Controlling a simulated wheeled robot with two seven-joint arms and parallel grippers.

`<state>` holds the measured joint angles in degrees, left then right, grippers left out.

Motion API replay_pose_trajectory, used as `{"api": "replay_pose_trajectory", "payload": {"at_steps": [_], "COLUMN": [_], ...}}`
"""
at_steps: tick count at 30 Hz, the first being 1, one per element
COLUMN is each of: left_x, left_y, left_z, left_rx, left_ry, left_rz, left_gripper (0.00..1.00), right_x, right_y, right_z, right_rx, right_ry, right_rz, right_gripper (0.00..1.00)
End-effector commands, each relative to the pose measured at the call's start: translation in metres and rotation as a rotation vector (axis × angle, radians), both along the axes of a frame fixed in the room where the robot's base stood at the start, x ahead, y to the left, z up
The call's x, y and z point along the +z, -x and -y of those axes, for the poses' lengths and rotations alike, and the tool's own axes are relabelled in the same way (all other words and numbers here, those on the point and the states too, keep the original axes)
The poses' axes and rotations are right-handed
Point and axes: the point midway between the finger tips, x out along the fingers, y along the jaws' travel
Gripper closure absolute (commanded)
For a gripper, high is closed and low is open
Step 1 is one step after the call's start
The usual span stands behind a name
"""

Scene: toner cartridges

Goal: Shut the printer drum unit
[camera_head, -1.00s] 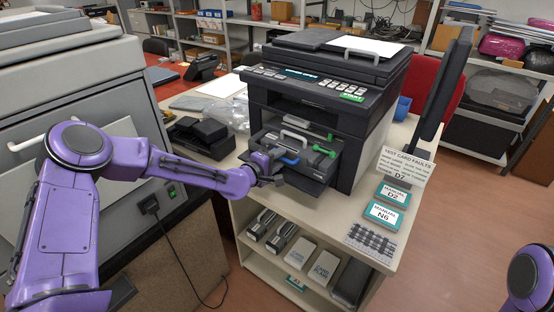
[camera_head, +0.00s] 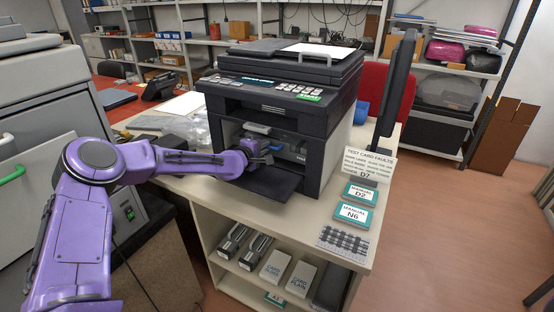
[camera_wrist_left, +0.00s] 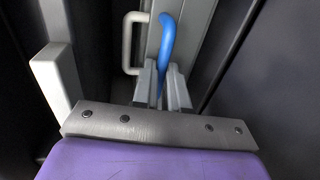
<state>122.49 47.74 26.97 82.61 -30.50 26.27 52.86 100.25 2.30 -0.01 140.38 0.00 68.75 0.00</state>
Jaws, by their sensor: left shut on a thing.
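The black printer (camera_head: 280,95) stands on the table with its front bay open. The grey drum unit (camera_head: 297,150) sits inside the bay, partly hidden by my left wrist and in shadow. Its blue lever shows in the left wrist view (camera_wrist_left: 168,38), beside a pale loop handle (camera_wrist_left: 131,45). My left gripper (camera_head: 270,150) reaches into the bay from the left. In the left wrist view its fingers (camera_wrist_left: 160,88) are shut on the blue lever. A dark front panel (camera_head: 272,187) sticks out below the bay. My right gripper is out of view.
A shelf below holds cartridges (camera_head: 255,250) and boxes (camera_head: 300,278). A large grey machine (camera_head: 45,95) stands at the left. The table's front edge is mostly clear.

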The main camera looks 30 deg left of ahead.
Motion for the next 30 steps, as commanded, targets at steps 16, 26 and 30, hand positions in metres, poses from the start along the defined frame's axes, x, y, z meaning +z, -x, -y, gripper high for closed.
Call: {"api": "replay_pose_trajectory", "payload": {"at_steps": [16,26,30], "left_x": [0.002,0.008,0.017], "left_y": [-0.002,0.023,0.057], "left_z": [-0.002,-0.002,-0.002], "left_rx": [0.004,0.003,0.003], "left_ry": [-0.001,0.004,0.005], "left_rz": [0.003,0.003,0.005], "left_gripper": [0.62,0.62,0.62], "right_x": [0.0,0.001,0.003], "right_y": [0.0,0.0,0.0], "right_z": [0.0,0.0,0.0], "right_rx": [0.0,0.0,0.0], "right_ry": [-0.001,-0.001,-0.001], "right_rz": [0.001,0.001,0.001], "right_gripper": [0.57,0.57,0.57]}}
